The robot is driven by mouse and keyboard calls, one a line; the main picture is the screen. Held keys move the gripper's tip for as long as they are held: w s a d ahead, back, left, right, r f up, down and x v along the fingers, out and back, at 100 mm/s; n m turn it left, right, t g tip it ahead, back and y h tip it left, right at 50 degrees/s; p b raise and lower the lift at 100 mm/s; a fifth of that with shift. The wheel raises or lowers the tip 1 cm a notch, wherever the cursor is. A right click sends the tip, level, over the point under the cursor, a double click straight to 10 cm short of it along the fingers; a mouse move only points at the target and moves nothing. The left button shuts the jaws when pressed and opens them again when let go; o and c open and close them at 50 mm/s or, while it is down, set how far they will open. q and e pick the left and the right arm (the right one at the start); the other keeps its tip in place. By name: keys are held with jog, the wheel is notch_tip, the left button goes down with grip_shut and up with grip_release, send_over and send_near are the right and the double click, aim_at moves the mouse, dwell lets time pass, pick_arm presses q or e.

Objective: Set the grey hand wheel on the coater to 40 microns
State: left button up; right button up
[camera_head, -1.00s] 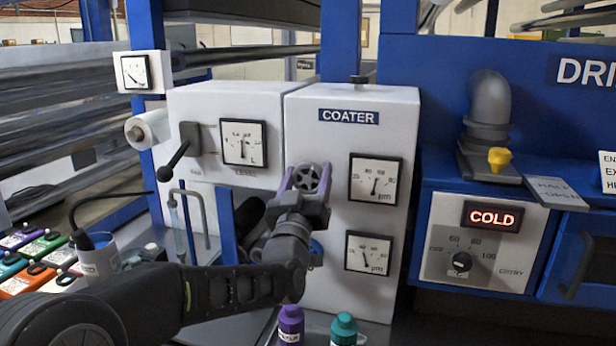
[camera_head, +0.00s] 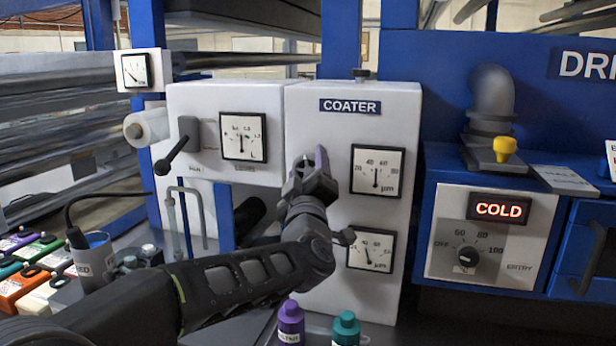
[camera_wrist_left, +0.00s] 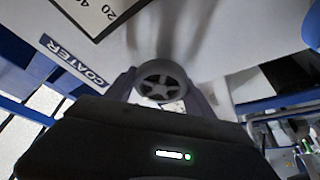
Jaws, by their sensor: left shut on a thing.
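My left gripper (camera_head: 314,172) is shut on the grey hand wheel (camera_wrist_left: 158,82) on the white coater front. The wheel's spokes show between the fingers in the left wrist view; in the head view the gripper mostly hides it. The white coater (camera_head: 320,120) carries two gauges in µm to the right of the gripper. The upper gauge (camera_head: 378,171) has its needle about upright, between the 40 and 60 marks. The lower gauge (camera_head: 372,250) has its needle tilted left of upright; its exact reading is too small to tell. My right gripper is not in view.
A purple bottle (camera_head: 291,325) and a teal bottle (camera_head: 346,328) stand below the coater. A black lever (camera_head: 172,158) and a level gauge (camera_head: 243,136) are at the left. The drier panel (camera_head: 490,235), showing COLD, is at the right.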

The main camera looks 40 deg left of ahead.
pick_arm(q)
jog(key=n, duration=0.2)
jog(key=n+g, duration=0.1)
jog(key=n, duration=0.1)
jog(key=shift+f+g, duration=0.1)
jog(key=shift+g, duration=0.2)
dwell(0.3)
jog(key=o, duration=1.4)
jog(key=shift+c, duration=0.2)
jog(key=shift+s, duration=0.1)
jog(key=b+v, duration=0.1)
jog(key=v, duration=0.6)
jog(key=shift+s+d, duration=0.2)
jog(key=shift+d, duration=0.05)
jog(key=shift+f, duration=0.1)
